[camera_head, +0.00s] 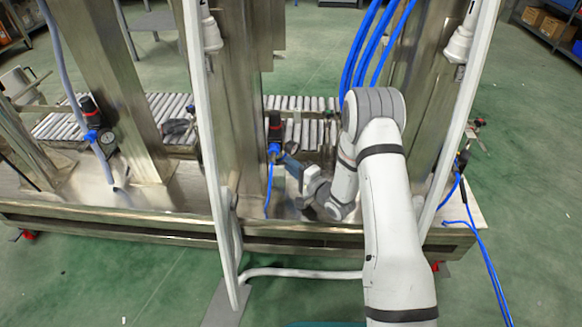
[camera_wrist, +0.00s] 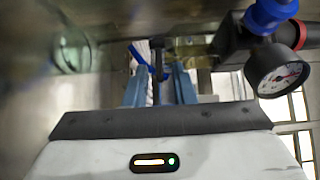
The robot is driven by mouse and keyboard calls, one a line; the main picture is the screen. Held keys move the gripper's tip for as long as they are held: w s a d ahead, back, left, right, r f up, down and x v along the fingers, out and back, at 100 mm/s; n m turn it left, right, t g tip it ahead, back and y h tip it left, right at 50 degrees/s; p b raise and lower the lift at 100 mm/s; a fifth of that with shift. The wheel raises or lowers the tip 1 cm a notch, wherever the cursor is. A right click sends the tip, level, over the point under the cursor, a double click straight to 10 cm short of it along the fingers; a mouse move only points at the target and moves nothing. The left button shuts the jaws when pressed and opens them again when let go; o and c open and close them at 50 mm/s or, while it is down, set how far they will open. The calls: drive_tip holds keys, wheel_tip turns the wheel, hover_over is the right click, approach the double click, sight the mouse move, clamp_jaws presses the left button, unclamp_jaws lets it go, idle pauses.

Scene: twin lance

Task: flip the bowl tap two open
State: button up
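My gripper (camera_head: 284,158) reaches in low beside the steel post on the right half of the machine in the head view. In the wrist view its two blue-grey fingers (camera_wrist: 159,84) stand apart, with a gap between them. A dark upright stem (camera_wrist: 157,56) shows between the fingers, apparently with clear room on each side. A blue lever-like part (camera_wrist: 139,56) shows just left of the stem; it may be the tap handle, but I cannot tell for sure. Contact with the fingers cannot be made out. No label saying two is readable, and the tap is hidden in the head view.
A pressure gauge (camera_wrist: 279,72) with a blue fitting (camera_wrist: 270,14) sits close on the right in the wrist view. A regulator with a red band (camera_head: 275,127) stands by the post. A white upright tube (camera_head: 208,140) is left of my arm. Rollers (camera_head: 172,108) lie behind.

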drive_tip(key=shift+o, duration=0.4)
drive_tip(key=p+v, duration=0.2)
drive_tip(key=v, duration=0.6)
drive_tip(key=shift+a+r+p, duration=0.1)
drive_tip(key=shift+p, duration=0.2)
